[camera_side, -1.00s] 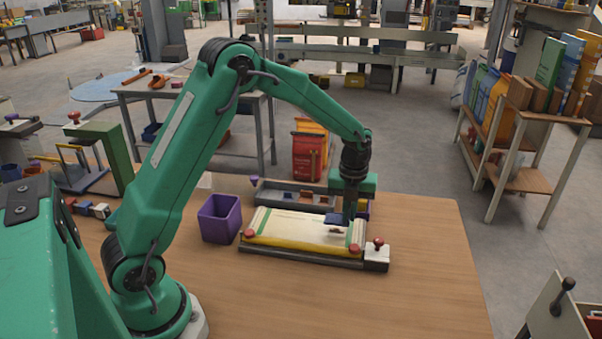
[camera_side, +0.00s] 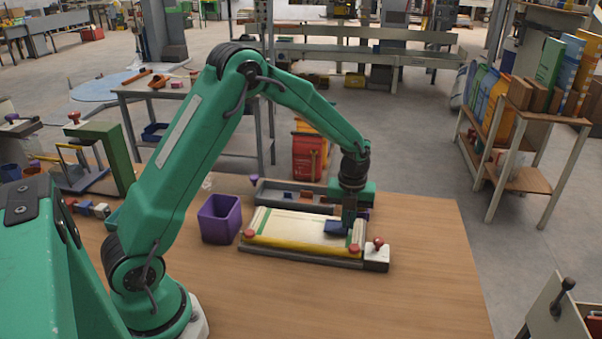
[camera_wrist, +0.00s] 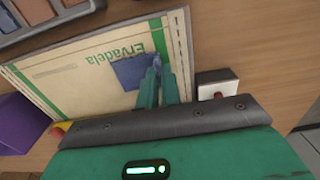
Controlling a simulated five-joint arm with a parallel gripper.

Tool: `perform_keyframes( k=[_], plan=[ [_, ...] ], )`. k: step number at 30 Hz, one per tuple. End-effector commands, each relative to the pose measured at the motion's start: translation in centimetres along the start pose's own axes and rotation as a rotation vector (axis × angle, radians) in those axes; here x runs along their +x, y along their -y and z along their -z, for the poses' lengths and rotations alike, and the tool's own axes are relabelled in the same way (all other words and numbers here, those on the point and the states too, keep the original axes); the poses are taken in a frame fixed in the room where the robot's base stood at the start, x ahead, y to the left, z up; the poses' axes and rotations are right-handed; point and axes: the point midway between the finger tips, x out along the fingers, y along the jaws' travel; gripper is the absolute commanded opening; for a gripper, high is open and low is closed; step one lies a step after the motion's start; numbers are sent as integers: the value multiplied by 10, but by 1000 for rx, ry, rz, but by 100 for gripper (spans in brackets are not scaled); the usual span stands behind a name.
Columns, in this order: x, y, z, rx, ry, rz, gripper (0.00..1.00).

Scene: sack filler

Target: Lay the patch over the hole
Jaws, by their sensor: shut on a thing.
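The dark blue square patch (camera_side: 336,227) is at the right part of the pale sack (camera_side: 290,224). It also shows in the wrist view (camera_wrist: 130,72), over the sack's printed face, beside the green lettering. My gripper (camera_side: 349,223) points down and is shut on the patch's right edge. In the wrist view my gripper's green fingers (camera_wrist: 155,78) meet at that edge. The patch is low over the sack or touching it; I cannot tell which. No hole shows in the sack; the patch and fingers cover part of its face.
The sack lies on a dark-edged board with red knobs (camera_side: 354,247) and a white block with a red knob (camera_side: 377,256) at its right end. A purple bin (camera_side: 220,219) stands left. A grey compartment tray (camera_side: 293,195) lies behind. The table front (camera_side: 330,300) is clear.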

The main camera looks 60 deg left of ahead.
Motion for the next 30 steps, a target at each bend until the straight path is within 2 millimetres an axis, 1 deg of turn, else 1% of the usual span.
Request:
perform_keyframes(
  k=[13, 23, 27, 28, 30],
  plan=[
    [9, 0, 0, 0, -1, -1, 0],
    [10, 0, 0, 0, 0, 0, 0],
    [10, 0, 0, 0, 0, 0, 27],
    [10, 0, 0, 0, 0, 0, 31],
    [10, 0, 0, 0, 0, 0, 31]
  ],
)
